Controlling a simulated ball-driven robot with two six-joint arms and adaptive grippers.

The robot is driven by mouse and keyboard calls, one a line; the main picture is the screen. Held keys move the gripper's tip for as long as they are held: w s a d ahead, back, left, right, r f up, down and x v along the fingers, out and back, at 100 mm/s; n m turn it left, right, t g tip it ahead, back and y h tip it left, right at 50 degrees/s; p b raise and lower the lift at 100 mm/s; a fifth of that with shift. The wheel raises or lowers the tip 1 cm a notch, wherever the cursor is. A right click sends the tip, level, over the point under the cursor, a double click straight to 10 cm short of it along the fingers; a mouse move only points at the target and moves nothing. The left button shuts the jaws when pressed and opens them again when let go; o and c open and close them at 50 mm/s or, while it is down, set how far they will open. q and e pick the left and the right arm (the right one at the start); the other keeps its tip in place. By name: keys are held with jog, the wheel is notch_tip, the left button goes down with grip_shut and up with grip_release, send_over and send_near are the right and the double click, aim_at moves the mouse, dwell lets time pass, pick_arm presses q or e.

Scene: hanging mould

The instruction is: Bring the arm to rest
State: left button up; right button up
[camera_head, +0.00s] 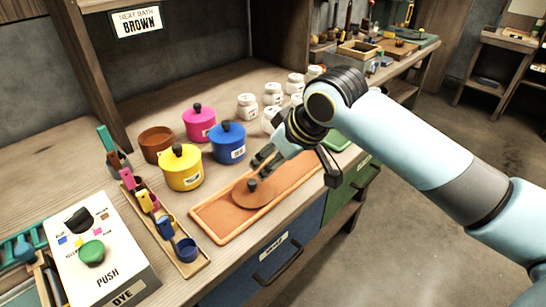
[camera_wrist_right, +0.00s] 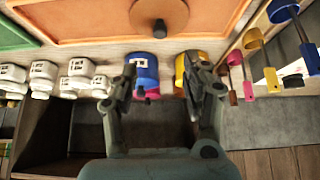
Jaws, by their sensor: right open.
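My right arm comes in from the right in the head view. Its gripper (camera_head: 266,160) is open and empty, above the counter between the blue pot (camera_head: 228,143) and the brown round lid (camera_head: 250,201). The lid lies knob up on the orange tray (camera_head: 218,229), apart from the fingers. In the wrist view the open fingers (camera_wrist_right: 160,82) have nothing gripped between them; the blue pot (camera_wrist_right: 144,67) shows beyond them and the lid (camera_wrist_right: 150,28) at the top. My left gripper is not in view.
A brown pot (camera_head: 156,142) stands without a lid beside lidded yellow (camera_head: 181,170) and pink pots (camera_head: 199,124). Several white jars (camera_head: 247,106) stand behind the arm. A rack of coloured scoops (camera_head: 180,254) and a white dye box (camera_head: 102,262) are at the left. Floor at the right is open.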

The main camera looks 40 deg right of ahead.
dwell(0.5)
jog(key=s+a+r+g+h, duration=0.1)
jog(key=s+a+g, duration=0.25)
jog(key=s, duration=1.55)
notch_tip(320, 180, down, 29)
jog(key=s+d+b, duration=0.2)
jog(key=b, duration=0.3)
jog(key=s+f+g+b, duration=0.1)
jog(key=s+f+b, duration=0.1)
jog(key=s+f, duration=0.7)
jog(key=s+d+f+g+b, duration=0.1)
jog(key=s+f+b, duration=0.2)
jog(key=s+f, duration=0.7)
notch_tip(320, 180, down, 4)
jog(key=shift+f, duration=0.15)
